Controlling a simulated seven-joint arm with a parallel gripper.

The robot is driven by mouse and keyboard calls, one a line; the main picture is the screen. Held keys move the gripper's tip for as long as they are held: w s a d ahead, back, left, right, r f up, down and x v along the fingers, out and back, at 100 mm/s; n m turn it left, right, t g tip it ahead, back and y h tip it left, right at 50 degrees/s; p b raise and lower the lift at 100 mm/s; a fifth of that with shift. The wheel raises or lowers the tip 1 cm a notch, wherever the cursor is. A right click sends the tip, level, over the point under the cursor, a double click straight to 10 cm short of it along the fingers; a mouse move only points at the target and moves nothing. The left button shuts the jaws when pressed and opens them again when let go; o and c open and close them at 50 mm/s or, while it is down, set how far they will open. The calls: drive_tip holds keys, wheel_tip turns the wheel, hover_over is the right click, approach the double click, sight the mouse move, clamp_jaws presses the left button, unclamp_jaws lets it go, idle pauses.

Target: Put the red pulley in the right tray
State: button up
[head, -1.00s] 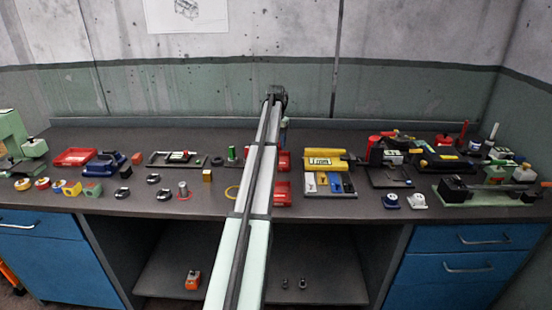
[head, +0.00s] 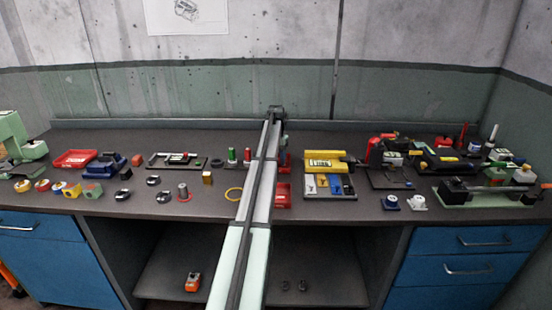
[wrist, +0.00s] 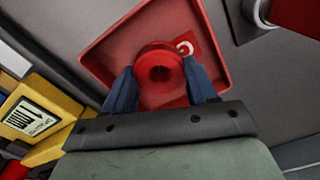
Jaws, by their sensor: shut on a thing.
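I cannot tell whether the pulley touches that floor. In the head view, a red tray (head: 283,198) shows just right of my arm, near the table's front. My arm hides the gripper and pulley there.
A yellow block (head: 325,163) with a label stands right of my arm; it also shows at the left of the wrist view (wrist: 28,118). Another red tray (head: 75,158) is at far left.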

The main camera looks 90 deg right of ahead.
drive_tip(key=o, duration=1.3)
drive_tip(key=shift+f, duration=0.1)
wheel_tip(320, 180, up, 12)
drive_tip(key=shift+r, duration=0.2)
